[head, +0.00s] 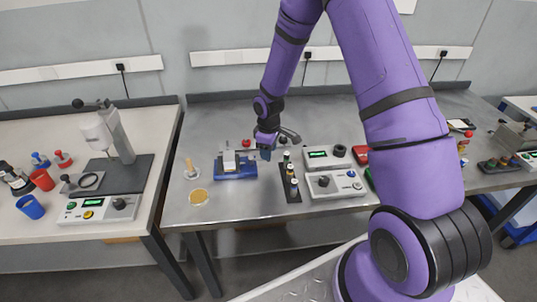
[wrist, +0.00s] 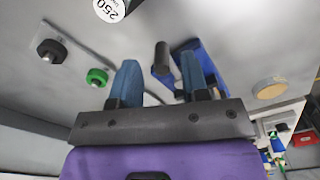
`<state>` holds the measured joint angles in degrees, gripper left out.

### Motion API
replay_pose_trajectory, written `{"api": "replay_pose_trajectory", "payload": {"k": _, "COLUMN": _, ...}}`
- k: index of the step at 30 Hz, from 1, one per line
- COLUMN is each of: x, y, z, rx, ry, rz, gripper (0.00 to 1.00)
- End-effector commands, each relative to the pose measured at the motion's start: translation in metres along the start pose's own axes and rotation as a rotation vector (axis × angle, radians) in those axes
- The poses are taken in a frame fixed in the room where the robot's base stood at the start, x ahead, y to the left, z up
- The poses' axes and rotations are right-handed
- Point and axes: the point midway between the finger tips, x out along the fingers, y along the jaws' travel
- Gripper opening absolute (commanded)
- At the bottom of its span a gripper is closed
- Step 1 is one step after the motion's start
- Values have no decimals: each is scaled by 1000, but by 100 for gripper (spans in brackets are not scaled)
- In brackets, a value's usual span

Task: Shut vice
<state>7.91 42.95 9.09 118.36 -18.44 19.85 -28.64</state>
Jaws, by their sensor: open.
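The vice (head: 236,172) has a blue base and pale metal jaws. It sits on the grey metal bench, left of centre in the head view. My gripper (head: 265,153) is just right of the vice, pointing down. In the wrist view, the blue vice (wrist: 209,66) and a dark cylindrical part (wrist: 162,58) beside it lie beyond my gripper (wrist: 158,76). The right finger partly covers the vice. Whether the gripper touches the vice cannot be told.
A black rack (head: 291,196) with small bottles stands right of the vice. Beyond it are a control box (head: 335,191) and a display unit (head: 318,163). A yellow disc (head: 199,197) and a wooden-handled tool (head: 190,169) lie to the left. The bench front is mostly clear.

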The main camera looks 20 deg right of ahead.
Motion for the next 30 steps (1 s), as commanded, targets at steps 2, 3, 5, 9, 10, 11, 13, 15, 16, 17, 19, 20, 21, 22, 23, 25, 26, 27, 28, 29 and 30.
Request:
{"api": "replay_pose_trajectory", "payload": {"k": 2, "x": -16, "y": 1, "z": 0, "rx": 1, "ry": 3, "rz": 4, "gripper": 42}}
{"api": "replay_pose_trajectory", "payload": {"k": 3, "x": -24, "y": 1, "z": 0, "rx": 0, "ry": 3, "rz": 4, "gripper": 42}}
{"api": "replay_pose_trajectory", "payload": {"k": 5, "x": -36, "y": 1, "z": 0, "rx": 1, "ry": 3, "rz": 4, "gripper": 42}}
{"api": "replay_pose_trajectory", "payload": {"k": 9, "x": -60, "y": 2, "z": 0, "rx": 2, "ry": 3, "rz": 4, "gripper": 42}}
{"api": "replay_pose_trajectory", "payload": {"k": 10, "x": -64, "y": 1, "z": 0, "rx": 2, "ry": 3, "rz": 4, "gripper": 42}}
{"api": "replay_pose_trajectory", "payload": {"k": 11, "x": -68, "y": 2, "z": 0, "rx": 2, "ry": 3, "rz": 4, "gripper": 42}}
{"api": "replay_pose_trajectory", "payload": {"k": 13, "x": -76, "y": 2, "z": 0, "rx": 2, "ry": 2, "rz": 4, "gripper": 42}}
{"api": "replay_pose_trajectory", "payload": {"k": 15, "x": -81, "y": 2, "z": 0, "rx": 2, "ry": 2, "rz": 3, "gripper": 42}}
{"api": "replay_pose_trajectory", "payload": {"k": 16, "x": -82, "y": 2, "z": 0, "rx": 2, "ry": 2, "rz": 3, "gripper": 42}}
{"api": "replay_pose_trajectory", "payload": {"k": 17, "x": -84, "y": 2, "z": 0, "rx": 2, "ry": 2, "rz": 3, "gripper": 42}}
{"api": "replay_pose_trajectory", "payload": {"k": 19, "x": -85, "y": 1, "z": 0, "rx": 2, "ry": 2, "rz": 2, "gripper": 42}}
{"api": "replay_pose_trajectory", "payload": {"k": 20, "x": -86, "y": 1, "z": 0, "rx": 1, "ry": 2, "rz": 2, "gripper": 42}}
{"api": "replay_pose_trajectory", "payload": {"k": 21, "x": -86, "y": 1, "z": 0, "rx": 1, "ry": 2, "rz": 2, "gripper": 42}}
{"api": "replay_pose_trajectory", "payload": {"k": 22, "x": -86, "y": 1, "z": 0, "rx": 1, "ry": 1, "rz": 2, "gripper": 42}}
{"api": "replay_pose_trajectory", "payload": {"k": 23, "x": -86, "y": 1, "z": 0, "rx": 1, "ry": 1, "rz": 2, "gripper": 42}}
{"api": "replay_pose_trajectory", "payload": {"k": 25, "x": -86, "y": 1, "z": 0, "rx": 1, "ry": 1, "rz": 2, "gripper": 42}}
{"api": "replay_pose_trajectory", "payload": {"k": 26, "x": -86, "y": 1, "z": 0, "rx": 1, "ry": 1, "rz": 2, "gripper": 42}}
{"api": "replay_pose_trajectory", "payload": {"k": 27, "x": -86, "y": 1, "z": 0, "rx": 1, "ry": 1, "rz": 2, "gripper": 42}}
{"api": "replay_pose_trajectory", "payload": {"k": 28, "x": -86, "y": 1, "z": 0, "rx": 1, "ry": 1, "rz": 2, "gripper": 42}}
{"api": "replay_pose_trajectory", "payload": {"k": 29, "x": -86, "y": 1, "z": 0, "rx": 1, "ry": 1, "rz": 2, "gripper": 42}}
{"api": "replay_pose_trajectory", "payload": {"k": 30, "x": -86, "y": 1, "z": 0, "rx": 1, "ry": 1, "rz": 2, "gripper": 42}}
